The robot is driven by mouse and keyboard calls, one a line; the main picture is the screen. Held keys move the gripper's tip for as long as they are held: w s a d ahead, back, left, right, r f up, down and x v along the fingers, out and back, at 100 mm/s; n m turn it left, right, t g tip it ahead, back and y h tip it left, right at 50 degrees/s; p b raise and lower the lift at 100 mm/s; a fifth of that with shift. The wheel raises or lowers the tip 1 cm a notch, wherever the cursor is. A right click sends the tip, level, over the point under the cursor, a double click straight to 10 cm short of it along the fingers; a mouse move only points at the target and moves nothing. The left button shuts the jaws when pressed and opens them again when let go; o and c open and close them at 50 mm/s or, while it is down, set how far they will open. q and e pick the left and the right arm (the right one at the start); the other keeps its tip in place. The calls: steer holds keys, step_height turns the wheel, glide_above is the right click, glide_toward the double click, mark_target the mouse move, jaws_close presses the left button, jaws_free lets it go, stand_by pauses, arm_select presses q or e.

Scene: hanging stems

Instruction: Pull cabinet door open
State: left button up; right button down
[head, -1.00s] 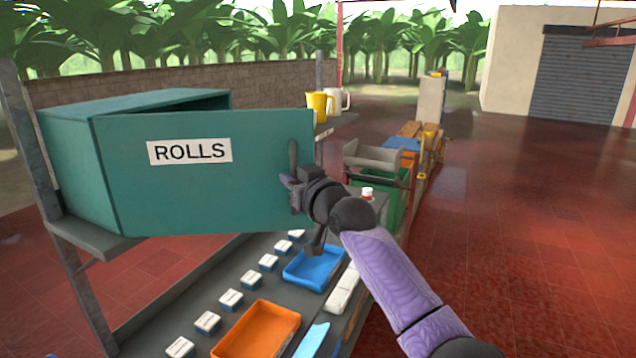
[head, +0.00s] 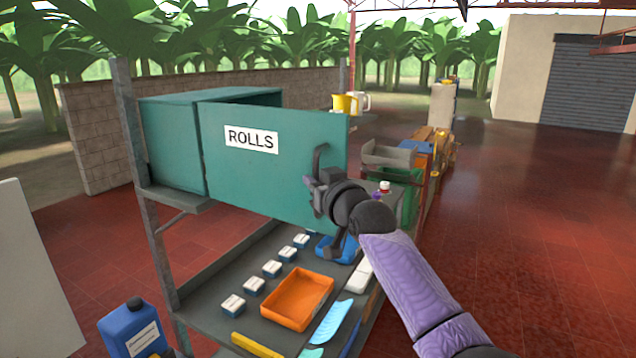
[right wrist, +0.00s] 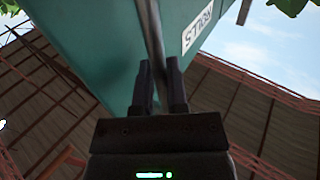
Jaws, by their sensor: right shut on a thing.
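The teal cabinet (head: 172,145) sits on the upper shelf of a grey metal rack. Its door (head: 270,180), labelled ROLLS, stands partly open, with a gap showing behind its top edge. The dark handle (head: 319,160) is an upright bar near the door's right edge. My right gripper (head: 318,190) is shut on the handle at its lower part. In the right wrist view, the two fingers (right wrist: 162,88) close around the handle bar (right wrist: 152,35), with the teal door (right wrist: 105,40) behind. The cabinet's inside is mostly hidden by the door. My left gripper is out of view.
Below the door, a shelf holds an orange tray (head: 298,299), a blue tray partly hidden by my gripper, and several small white-topped boxes. A blue jug (head: 133,330) stands at lower left. Yellow and white mugs stand behind the door. Red floor at right is open.

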steer(key=shift+s+a+r, duration=0.1)
stand_by(0.3)
steer(key=c, duration=0.7)
jaws_free()
steer(key=shift+a, duration=0.1)
steer(key=b+v, duration=0.2)
steer(key=v, duration=0.7)
steer(key=shift+s+d, duration=0.25)
steer(key=shift+s, duration=0.1)
